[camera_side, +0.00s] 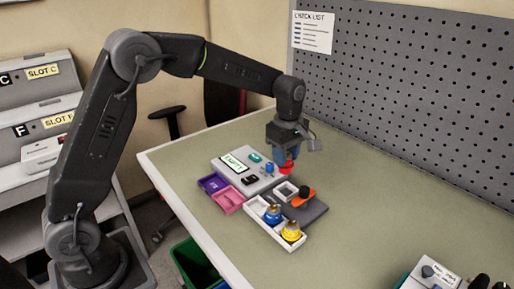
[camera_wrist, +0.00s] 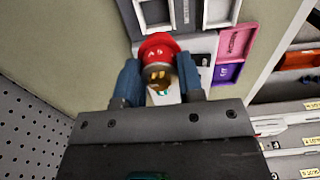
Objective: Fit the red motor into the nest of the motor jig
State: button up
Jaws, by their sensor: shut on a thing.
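The red motor (camera_wrist: 160,42) is held between the blue fingers of my gripper (camera_wrist: 158,72) in the wrist view. In the side view my gripper (camera_side: 285,158) holds the red motor (camera_side: 288,166) above the far right part of the light grey unit. The motor jig (camera_side: 312,209) looks like the dark grey plate in front of it, with a white square nest (camera_side: 286,191) and an orange part (camera_side: 299,200) with a black knob. The nest looks empty. The motor is apart from the nest, behind it in the side view. The motor's underside is hidden.
A white tray (camera_side: 263,233) in front holds a blue motor (camera_side: 273,214) and a yellow motor (camera_side: 291,231). The light grey unit (camera_side: 262,184) has a screen (camera_side: 234,163). Purple (camera_side: 211,183) and pink (camera_side: 229,201) bins stand left. The table's right side is mostly clear.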

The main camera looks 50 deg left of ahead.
aim_at(288, 172)
jog(key=shift+w+d+f, duration=0.25)
jog(key=shift+d+f, duration=0.05)
jog(key=shift+d, duration=0.05)
jog(key=shift+f, duration=2.35)
jog(key=shift+f, duration=1.2)
jog(key=o, duration=0.7)
jog(key=shift+r, duration=0.1)
jog(key=shift+r, duration=1)
jog(key=o, duration=0.5)
